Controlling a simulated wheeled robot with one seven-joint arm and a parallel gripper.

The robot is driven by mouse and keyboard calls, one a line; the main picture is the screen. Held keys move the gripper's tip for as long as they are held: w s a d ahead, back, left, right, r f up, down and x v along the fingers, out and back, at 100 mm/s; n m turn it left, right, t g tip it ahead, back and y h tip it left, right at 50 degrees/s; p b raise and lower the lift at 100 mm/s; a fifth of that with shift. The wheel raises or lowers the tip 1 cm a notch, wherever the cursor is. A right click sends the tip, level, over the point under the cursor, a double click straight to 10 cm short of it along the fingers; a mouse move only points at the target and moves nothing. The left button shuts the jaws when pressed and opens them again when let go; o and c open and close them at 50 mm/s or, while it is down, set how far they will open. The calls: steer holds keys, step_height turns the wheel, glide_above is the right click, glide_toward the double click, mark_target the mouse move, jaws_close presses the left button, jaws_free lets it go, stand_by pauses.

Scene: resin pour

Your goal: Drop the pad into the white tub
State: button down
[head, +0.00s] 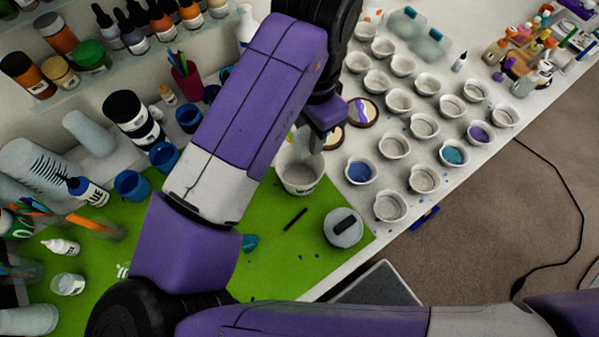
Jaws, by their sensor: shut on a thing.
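The white tub (301,177) stands open on the green mat (275,262), right of my forearm and partly hidden by it. My gripper (316,133) is above the tub's far right rim, pointing down. My purple arm hides part of it, and the fingertips are hard to make out. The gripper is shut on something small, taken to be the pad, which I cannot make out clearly. I cannot tell whether it touches the tub.
Several small cups (423,125) fill the white table right of the tub. A round grey lid (343,228) with a dark block and a black stick (295,218) lie on the mat. Blue cups (131,185) and bottles crowd the left. The mat's front is fairly clear.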

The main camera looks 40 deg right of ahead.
steer(key=shift+f+b, duration=1.8)
steer(key=shift+b, duration=1)
steer(key=c, duration=1)
jaws_free()
steer(key=shift+r+p, duration=0.8)
steer(key=shift+r, duration=3.2)
